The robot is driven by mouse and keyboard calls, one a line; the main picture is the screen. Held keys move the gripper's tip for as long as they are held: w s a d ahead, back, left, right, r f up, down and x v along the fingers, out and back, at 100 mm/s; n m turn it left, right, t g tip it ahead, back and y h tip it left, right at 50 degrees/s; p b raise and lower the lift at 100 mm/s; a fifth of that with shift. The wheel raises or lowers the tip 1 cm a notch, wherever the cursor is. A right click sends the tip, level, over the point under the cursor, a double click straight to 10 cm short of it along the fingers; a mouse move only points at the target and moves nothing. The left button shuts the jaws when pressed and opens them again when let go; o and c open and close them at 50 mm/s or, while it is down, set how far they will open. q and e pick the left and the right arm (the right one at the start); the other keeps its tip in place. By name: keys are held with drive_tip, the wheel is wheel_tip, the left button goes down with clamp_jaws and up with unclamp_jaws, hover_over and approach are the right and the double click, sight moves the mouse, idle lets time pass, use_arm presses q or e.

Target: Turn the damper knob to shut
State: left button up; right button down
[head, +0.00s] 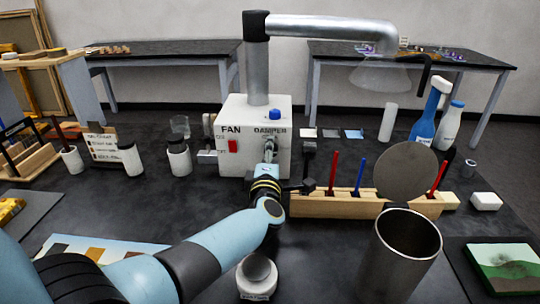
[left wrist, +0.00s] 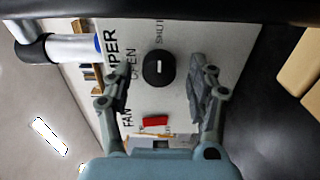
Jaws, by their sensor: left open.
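The damper knob (left wrist: 158,68) is round and black with a short white mark, on the white face of the fan box (head: 226,159). In the left wrist view, which is turned sideways, the word OPEN (left wrist: 132,62) is left of the knob and SHUT (left wrist: 159,31) is above it. My left gripper (left wrist: 157,78) is open, its fingers on either side of the knob with gaps showing between. In the head view my left gripper (head: 269,150) is in front of the box under the DAMPER label and mostly hides the knob. My right gripper is in neither view.
A red fan switch (head: 233,146) and a blue button (head: 275,114) are on the box. A wooden rack (head: 340,206) with coloured rods stands to the right, a metal cylinder (head: 400,255) nearer. White pots (head: 179,158) stand left of the box.

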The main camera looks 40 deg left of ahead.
use_arm(q)
drive_tip(key=shift+s, duration=0.1)
drive_tip(key=v, duration=1.1)
drive_tip(key=shift+s+d, duration=0.2)
drive_tip(key=shift+s, duration=0.15)
